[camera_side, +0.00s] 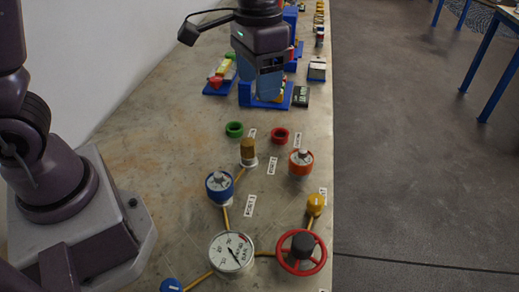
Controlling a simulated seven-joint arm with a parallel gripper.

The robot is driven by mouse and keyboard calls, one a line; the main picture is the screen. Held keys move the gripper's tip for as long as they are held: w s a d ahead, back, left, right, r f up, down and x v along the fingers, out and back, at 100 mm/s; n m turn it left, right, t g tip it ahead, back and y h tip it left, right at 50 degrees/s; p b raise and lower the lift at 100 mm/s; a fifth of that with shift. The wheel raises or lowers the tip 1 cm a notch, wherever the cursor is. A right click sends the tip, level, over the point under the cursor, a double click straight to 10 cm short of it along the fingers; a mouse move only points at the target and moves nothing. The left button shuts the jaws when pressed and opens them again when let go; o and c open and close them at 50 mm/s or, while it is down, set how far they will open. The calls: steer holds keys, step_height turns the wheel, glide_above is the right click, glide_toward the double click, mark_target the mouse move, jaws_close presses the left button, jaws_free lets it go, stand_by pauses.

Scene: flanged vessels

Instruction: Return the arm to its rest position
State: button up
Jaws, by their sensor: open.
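My gripper (264,88) is at the top centre, hanging down over the far part of the bench. It is open. Blue parts show around its lower end, and I cannot tell which belong to the fingers and which to a holder behind. Its tips are well beyond the green ring (234,129) and the red ring (280,135), apart from both. I see nothing clearly held between the fingers.
Nearer on the bench (150,135) are a pressure gauge (231,252), a red handwheel (301,252), a blue-banded vessel (219,187) and an orange-banded vessel (300,162). A blue tray (217,88) with coloured items stands left of my gripper. The bench's left middle is clear.

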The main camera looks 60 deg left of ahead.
steer(key=s+a+r+t, duration=0.2)
steer(key=s+a+r, duration=0.1)
steer(key=s, duration=0.4)
steer(key=s+a+r+n+t, duration=0.1)
steer(key=s+a+r+t, duration=0.2)
steer(key=s, duration=0.5)
steer(key=shift+a+r+n+t, duration=0.3)
steer(key=shift+a+r, duration=0.3)
steer(key=shift+a, duration=0.15)
